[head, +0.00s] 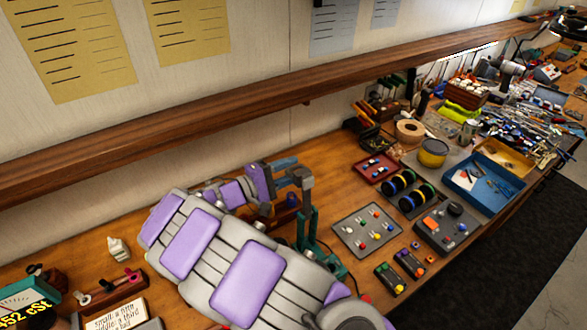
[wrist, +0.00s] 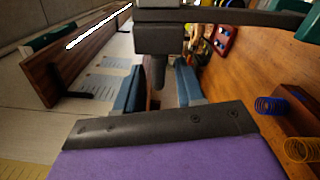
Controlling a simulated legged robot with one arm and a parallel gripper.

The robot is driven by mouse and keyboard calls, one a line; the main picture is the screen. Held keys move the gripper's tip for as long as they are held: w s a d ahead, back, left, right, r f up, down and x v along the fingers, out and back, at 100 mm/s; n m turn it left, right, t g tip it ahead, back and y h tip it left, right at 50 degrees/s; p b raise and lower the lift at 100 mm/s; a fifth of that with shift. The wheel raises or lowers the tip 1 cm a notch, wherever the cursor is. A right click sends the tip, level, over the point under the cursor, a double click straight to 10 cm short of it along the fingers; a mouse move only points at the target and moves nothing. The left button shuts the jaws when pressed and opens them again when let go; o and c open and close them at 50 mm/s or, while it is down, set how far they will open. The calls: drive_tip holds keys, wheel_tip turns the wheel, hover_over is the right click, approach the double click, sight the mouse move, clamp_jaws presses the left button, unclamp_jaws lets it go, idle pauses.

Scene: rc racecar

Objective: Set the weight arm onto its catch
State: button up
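My gripper (head: 284,164) reaches out to the upper end of a green stand (head: 308,228) on the bench. In the wrist view its two blue fingers (wrist: 158,90) are spread apart. A dark grey bar (wrist: 225,17) with a block and a downward peg (wrist: 158,72) crosses the top of that view, apparently the weight arm. The peg appears between the fingers, with gaps on both sides. In the head view a grey piece (head: 302,178) sits at the stand's top beside the fingertips. I cannot tell whether they touch. The catch is not clearly identifiable.
A wooden shelf (head: 230,120) runs along the wall above my arm. A grey tray of small coloured parts (head: 366,230) lies right of the stand. Blue (wrist: 271,105) and orange (wrist: 301,150) coils are near the gripper. My purple-and-grey body covers much of the bench.

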drive_tip(key=shift+x, duration=0.85)
clamp_jaws()
drive_tip(key=shift+r, duration=0.1)
